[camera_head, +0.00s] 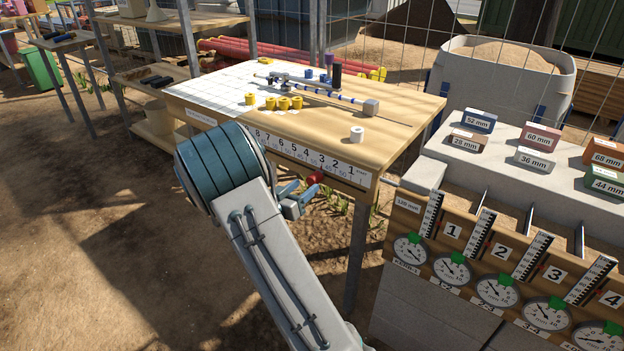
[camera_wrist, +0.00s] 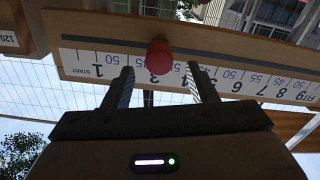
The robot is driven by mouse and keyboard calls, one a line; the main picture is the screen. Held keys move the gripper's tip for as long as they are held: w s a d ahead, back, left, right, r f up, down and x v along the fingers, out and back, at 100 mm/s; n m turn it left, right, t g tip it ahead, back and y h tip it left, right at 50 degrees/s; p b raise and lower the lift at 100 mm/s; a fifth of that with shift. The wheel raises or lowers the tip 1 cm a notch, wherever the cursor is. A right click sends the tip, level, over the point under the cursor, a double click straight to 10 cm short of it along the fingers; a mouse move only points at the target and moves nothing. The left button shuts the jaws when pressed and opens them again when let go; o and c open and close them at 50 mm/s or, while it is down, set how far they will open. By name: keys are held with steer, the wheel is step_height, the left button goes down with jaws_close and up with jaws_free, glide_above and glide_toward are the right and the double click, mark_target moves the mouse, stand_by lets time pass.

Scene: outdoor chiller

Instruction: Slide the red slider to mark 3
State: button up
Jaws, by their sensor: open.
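The red slider (camera_wrist: 159,57) is a round red knob on a slot along the numbered white scale (camera_wrist: 80,60) on the table's front edge. My gripper (camera_wrist: 160,68) is open, with one finger on each side of the knob and visible gaps between. Whether the knob is within finger depth is unclear.
The wooden table (camera_head: 400,105) carries yellow cylinders (camera_head: 283,103), a white roll (camera_head: 357,134) and a blue-banded rod device (camera_head: 320,89). A bench with dials (camera_head: 455,268) and labelled blocks (camera_head: 535,158) stands at right. Bare ground lies at left.

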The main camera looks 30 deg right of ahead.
steer(key=v, duration=0.8)
steer(key=shift+p, duration=0.4)
steer(key=shift+r, duration=0.1)
